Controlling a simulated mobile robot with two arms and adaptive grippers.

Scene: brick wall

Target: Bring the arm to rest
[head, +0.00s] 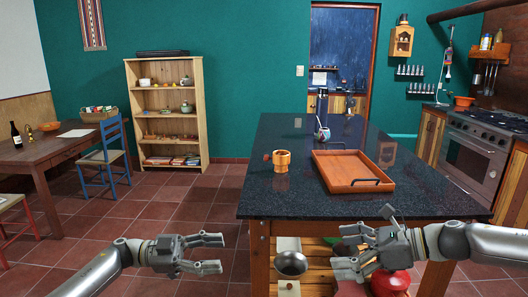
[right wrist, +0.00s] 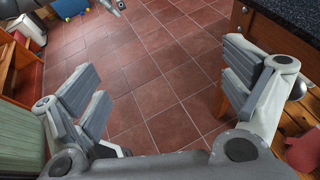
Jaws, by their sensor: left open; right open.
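My left gripper (head: 221,253) is at the lower left of the head view. Its fingers are apart with nothing between them, over the tiled floor left of the dark-topped island. My right gripper (head: 342,248) is in front of the island's near edge, below the level of its top in the picture. In the right wrist view its two fingers (right wrist: 165,85) stand wide apart, with only red floor tiles between them. My right arm comes in from the right edge of the head view, my left arm from the lower left.
The island's dark top (head: 300,205) bears an orange tray (head: 350,185) and an orange-brown mug (head: 281,161). A metal bowl (head: 291,263) sits on its lower shelf, close to my right gripper. A wooden table (head: 40,152) and blue chair (head: 105,158) stand left. Floor between is clear.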

